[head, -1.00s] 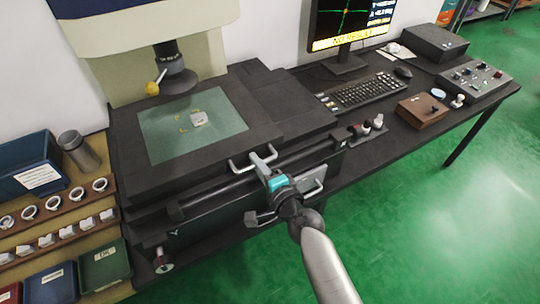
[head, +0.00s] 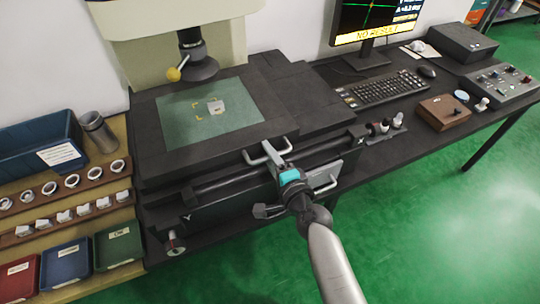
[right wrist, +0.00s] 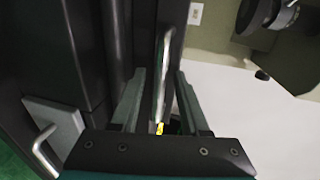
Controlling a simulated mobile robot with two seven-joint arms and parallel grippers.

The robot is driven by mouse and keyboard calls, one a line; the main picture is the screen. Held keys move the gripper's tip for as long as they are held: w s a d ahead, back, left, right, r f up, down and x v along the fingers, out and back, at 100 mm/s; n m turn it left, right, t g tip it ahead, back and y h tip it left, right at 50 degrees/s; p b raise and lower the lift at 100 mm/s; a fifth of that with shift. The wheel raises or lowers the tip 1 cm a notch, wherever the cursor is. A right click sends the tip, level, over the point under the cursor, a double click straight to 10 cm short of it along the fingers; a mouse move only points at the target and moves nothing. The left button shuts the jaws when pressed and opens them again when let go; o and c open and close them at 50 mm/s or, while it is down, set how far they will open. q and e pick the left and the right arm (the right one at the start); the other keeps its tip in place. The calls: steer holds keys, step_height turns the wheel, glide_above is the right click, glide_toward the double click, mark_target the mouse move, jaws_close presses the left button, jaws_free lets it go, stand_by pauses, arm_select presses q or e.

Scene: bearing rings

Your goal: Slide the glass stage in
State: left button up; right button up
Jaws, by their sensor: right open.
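The glass stage (head: 180,127) is a pale green glass plate set in a wide black frame, under the lens of the measuring machine. A small light block (head: 215,106) lies on the glass among yellow corner marks. A pale bar handle (head: 252,158) is on the frame's front edge. My right gripper (head: 271,151) is at this handle, open. In the right wrist view the handle (right wrist: 163,70) runs between the two spread fingers (right wrist: 158,95); a gap shows on each side. My left gripper is not in view.
The lens (head: 202,69) with a yellow knob hangs over the glass. Racks of rings (head: 72,181) and bins (head: 119,246) stand at left. A keyboard (head: 388,90), monitor and control boxes (head: 443,112) are at right. A second handle (head: 325,185) sits lower on the front.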

steer(key=v, duration=1.5)
stand_by(0.3)
